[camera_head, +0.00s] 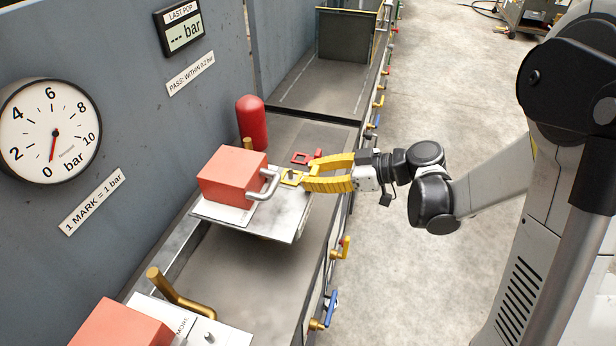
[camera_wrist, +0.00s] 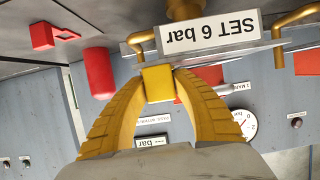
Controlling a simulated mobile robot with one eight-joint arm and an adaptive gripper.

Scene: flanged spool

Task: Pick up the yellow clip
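The yellow clip (camera_head: 291,178) is at the right edge of the plate, beside the salmon-coloured block. In the wrist view, which is upside down, the yellow clip (camera_wrist: 158,84) shows as a yellow square between the fingertips. My gripper (camera_head: 308,174) has two yellow ribbed fingers that reach in from the right. The fingers stand apart in the head view, with their tips at the clip's near end. In the wrist view my gripper (camera_wrist: 160,74) has one fingertip on each side of the clip. Whether they touch it is unclear.
A red clip (camera_head: 302,157) lies just behind the yellow one. A red cylinder (camera_head: 252,122) stands near the wall. The salmon block (camera_head: 232,175) with a grey handle (camera_head: 266,186) is close on the left. The SET 6 bar label (camera_wrist: 210,33) is close by.

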